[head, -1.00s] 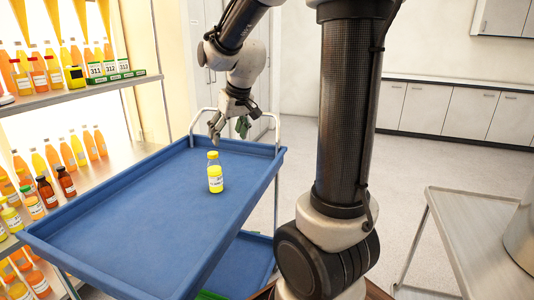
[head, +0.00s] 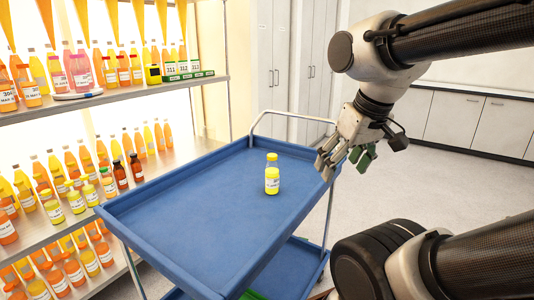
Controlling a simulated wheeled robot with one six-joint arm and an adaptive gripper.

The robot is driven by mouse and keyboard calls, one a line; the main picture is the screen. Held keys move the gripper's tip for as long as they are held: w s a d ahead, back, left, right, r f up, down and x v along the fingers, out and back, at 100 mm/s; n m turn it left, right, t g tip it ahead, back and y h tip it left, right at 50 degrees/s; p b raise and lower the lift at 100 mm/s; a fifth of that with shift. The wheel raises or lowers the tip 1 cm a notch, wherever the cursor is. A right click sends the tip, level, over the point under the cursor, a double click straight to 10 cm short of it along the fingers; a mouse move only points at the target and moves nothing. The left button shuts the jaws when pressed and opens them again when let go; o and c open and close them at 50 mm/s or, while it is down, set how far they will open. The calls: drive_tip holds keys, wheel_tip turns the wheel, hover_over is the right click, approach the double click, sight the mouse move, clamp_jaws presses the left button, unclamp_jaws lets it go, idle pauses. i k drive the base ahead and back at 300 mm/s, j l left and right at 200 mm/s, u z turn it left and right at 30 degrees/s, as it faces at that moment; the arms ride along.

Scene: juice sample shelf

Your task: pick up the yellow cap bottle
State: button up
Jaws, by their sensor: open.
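A small bottle with yellow contents and a yellow cap (head: 272,175) stands upright on the blue cart tray (head: 190,225), near its right side. It has a white label. My gripper (head: 340,168) hangs to the right of the bottle, over the tray's right rim. Its fingers are apart and empty, and it does not touch the bottle. Nothing hides the bottle.
A lit shelf (head: 120,102) at the left holds many juice bottles, some yellow-capped, and two dark brown bottles (head: 136,167). The tray is otherwise clear and has raised rims. A metal cart handle (head: 290,115) rises behind it. White cabinets (head: 470,120) line the back.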

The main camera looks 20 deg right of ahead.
sight(73, 196)
drive_tip(key=k+j, duration=0.1)
drive_tip(key=j, duration=0.3)
drive_tip(key=k+j, duration=0.15)
drive_tip(key=j, duration=0.2)
drive_tip(key=k+j, duration=0.1)
drive_tip(key=j, duration=0.3)
drive_tip(key=k+j, duration=0.15)
drive_tip(key=j, duration=0.2)
drive_tip(key=i+j, duration=0.1)
drive_tip(key=j, duration=0.8)
drive_tip(key=i+j, duration=0.15)
drive_tip(key=j, duration=0.3)
drive_tip(key=i+j, duration=0.25)
drive_tip(key=i, duration=0.25)
drive_tip(key=i+j, duration=0.25)
drive_tip(key=i, duration=1)
